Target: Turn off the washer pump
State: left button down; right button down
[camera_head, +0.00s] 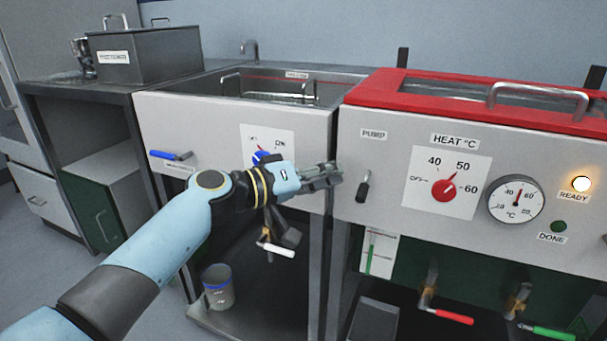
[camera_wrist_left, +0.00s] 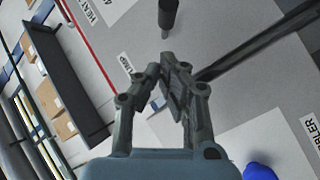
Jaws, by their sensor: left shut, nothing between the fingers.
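The pump switch (camera_head: 363,187) is a short dark lever on the white front panel, below the PUMP label (camera_head: 373,134). It looks slightly tilted; I cannot tell which end is its pivot. My left gripper (camera_head: 338,173) is shut and empty, just left of the switch, with a small gap in the picture. In the left wrist view, a dark cylindrical lever (camera_wrist_left: 167,18) stands beyond the fingertips (camera_wrist_left: 166,66), near the partly hidden PUMP label (camera_wrist_left: 124,66). The fingers appear apart from it. My right gripper is not in view.
Right of the switch are a red heat knob (camera_head: 444,190), a temperature gauge (camera_head: 515,199) and a lit READY lamp (camera_head: 581,184). A blue knob (camera_head: 262,157) is partly behind my left wrist. Red (camera_head: 447,316) and green (camera_head: 548,332) valve handles stick out below.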

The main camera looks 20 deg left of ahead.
aim_at(359, 189)
pick_arm(q)
jog(key=shift+w+d+f, duration=0.1)
jog(key=shift+d+f, duration=0.35)
jog(key=shift+d, duration=0.2)
jog(key=shift+w+d+f, duration=0.1)
jog(key=shift+d+f, duration=0.3)
jog(key=shift+d, duration=0.2)
jog(key=f+b, duration=0.2)
jog(key=b, duration=0.1)
jog(key=shift+d, duration=0.25)
